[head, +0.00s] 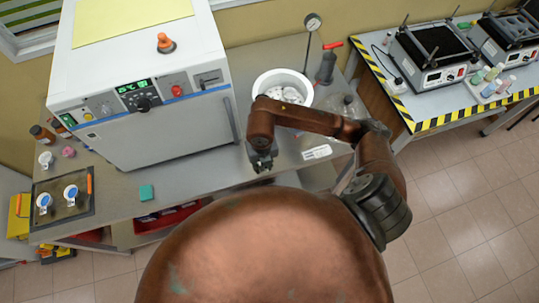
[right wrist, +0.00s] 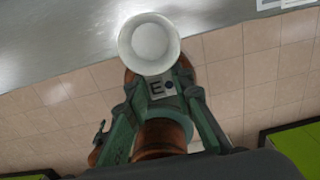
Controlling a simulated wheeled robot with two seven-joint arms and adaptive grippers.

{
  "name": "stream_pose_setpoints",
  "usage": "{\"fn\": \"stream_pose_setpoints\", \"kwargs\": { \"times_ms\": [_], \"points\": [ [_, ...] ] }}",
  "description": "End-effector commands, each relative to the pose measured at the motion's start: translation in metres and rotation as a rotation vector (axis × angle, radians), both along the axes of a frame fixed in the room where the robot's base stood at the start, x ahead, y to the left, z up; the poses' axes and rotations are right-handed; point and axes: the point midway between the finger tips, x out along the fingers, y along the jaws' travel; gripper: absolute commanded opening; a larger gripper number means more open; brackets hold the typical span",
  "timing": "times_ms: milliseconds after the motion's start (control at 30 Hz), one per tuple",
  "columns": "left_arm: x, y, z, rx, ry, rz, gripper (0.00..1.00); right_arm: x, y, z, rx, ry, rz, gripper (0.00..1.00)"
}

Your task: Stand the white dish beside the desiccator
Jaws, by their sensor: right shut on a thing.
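The white dish (right wrist: 150,43) is a small round dish, seen from above in the right wrist view. It sits at the fingertips of my right gripper (right wrist: 155,82), which is shut on it, near the bench's front edge. In the head view my right gripper (head: 262,162) is above the front of the bench, right of the oven; I cannot make out the dish there. A wide white round vessel (head: 258,88) with white pieces inside, apparently the desiccator, stands behind the gripper, partly hidden by my right arm. My left gripper is not in view.
A white oven (head: 150,125) with a green display fills the bench's middle. A gauge (head: 312,22) and a red-handled dark cylinder (head: 327,68) stand by the vessel. The front strip (head: 195,178) is clear.

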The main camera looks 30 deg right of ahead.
Motion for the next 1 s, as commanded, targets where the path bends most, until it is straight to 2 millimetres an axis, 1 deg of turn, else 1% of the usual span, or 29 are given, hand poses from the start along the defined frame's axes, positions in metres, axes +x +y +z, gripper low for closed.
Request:
{"fn": "stream_pose_setpoints", "kwargs": {
  "times_ms": [33, 167, 200, 300, 400, 500, 700, 900, 1000],
  "points": [
    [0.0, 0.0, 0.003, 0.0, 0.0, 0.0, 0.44, 0.008, -0.011, -0.005, -0.003, 0.003, -0.007, 0.0],
    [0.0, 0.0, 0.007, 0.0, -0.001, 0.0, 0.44, 0.029, -0.033, -0.018, -0.002, 0.003, -0.005, 0.0],
    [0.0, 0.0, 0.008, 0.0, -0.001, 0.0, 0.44, 0.033, -0.038, -0.026, -0.001, 0.004, -0.004, 0.0],
    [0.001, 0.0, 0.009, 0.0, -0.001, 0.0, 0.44, 0.043, -0.049, -0.045, 0.0, 0.004, -0.002, 0.0],
    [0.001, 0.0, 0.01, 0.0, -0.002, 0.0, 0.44, 0.051, -0.057, -0.06, 0.0, 0.003, -0.001, 0.0],
    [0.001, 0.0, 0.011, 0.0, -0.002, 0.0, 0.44, 0.057, -0.062, -0.068, 0.001, 0.001, 0.001, 0.0],
    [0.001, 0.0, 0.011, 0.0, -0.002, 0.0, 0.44, 0.062, -0.069, -0.079, 0.0, 0.0, 0.001, 0.0],
    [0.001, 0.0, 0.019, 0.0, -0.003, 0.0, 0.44, 0.062, -0.068, -0.105, 0.002, 0.003, 0.002, 0.0],
    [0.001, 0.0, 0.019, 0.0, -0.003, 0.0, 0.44, 0.063, -0.068, -0.109, 0.001, 0.0, 0.003, 0.0]
  ]
}}
